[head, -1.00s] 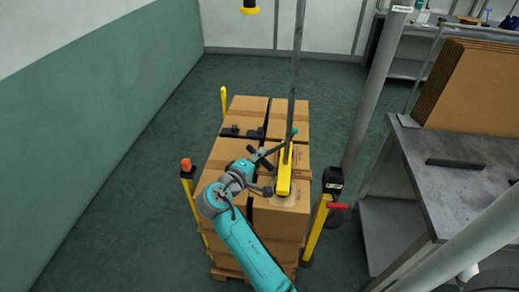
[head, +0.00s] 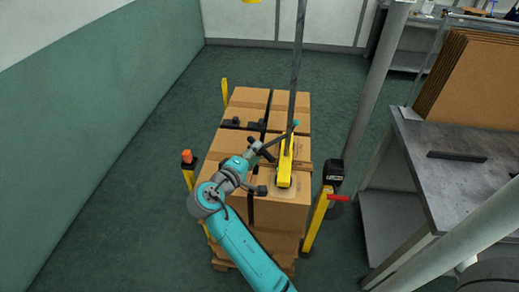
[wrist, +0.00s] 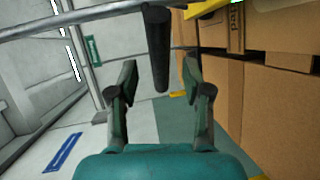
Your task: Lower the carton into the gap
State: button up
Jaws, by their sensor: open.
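The carton (head: 283,214) is the front right one of the stack in the head view. A yellow lifter (head: 285,166) rests on its top, on a pale pad, and hangs from a grey tube (head: 298,80). My gripper (wrist: 160,70) is at the lifter's left side. In the wrist view its two fingers are open, on either side of the end of a dark bar (wrist: 158,45). I cannot tell whether they touch it. I see only dark seams between the cartons; the gap's depth and the carton's underside are hidden.
Other cartons (head: 252,97) fill the stack behind and left. Yellow posts stand at its corners, one with an orange top (head: 187,157), one with a black head (head: 333,172). A grey workbench (head: 440,180) and pole (head: 375,90) are at right. Floor is free at left.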

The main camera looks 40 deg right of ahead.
jog(key=v, duration=0.8)
jog(key=shift+a, duration=0.3)
jog(key=shift+r, duration=0.1)
jog(key=s+a+f+n+t+y, duration=0.1)
jog(key=s+f+n+t+y, duration=0.15)
jog(key=f, duration=0.45)
jog(key=s+f+n+t+y, duration=0.2)
jog(key=s+f+t+y, duration=0.15)
jog(key=f, duration=0.35)
jog(key=s+a+f+t+y, duration=0.1)
jog(key=s+a+f+y, duration=0.2)
jog(key=s, duration=0.2)
jog(key=s+a+f+y, duration=0.2)
jog(key=s+f, duration=0.1)
jog(key=s, duration=0.3)
jog(key=s+a+r+m+t+y, duration=0.1)
jog(key=s+a+r+m+y, duration=0.1)
jog(key=s+r, duration=0.4)
jog(key=s+a+r+m+t+y, duration=0.2)
jog(key=s+r, duration=0.5)
jog(key=s, duration=0.6)
jog(key=a+m, duration=0.1)
jog(key=m, duration=0.1)
jog(key=shift+s+a+m+t, duration=0.3)
jog(key=shift+s+a+m, duration=0.05)
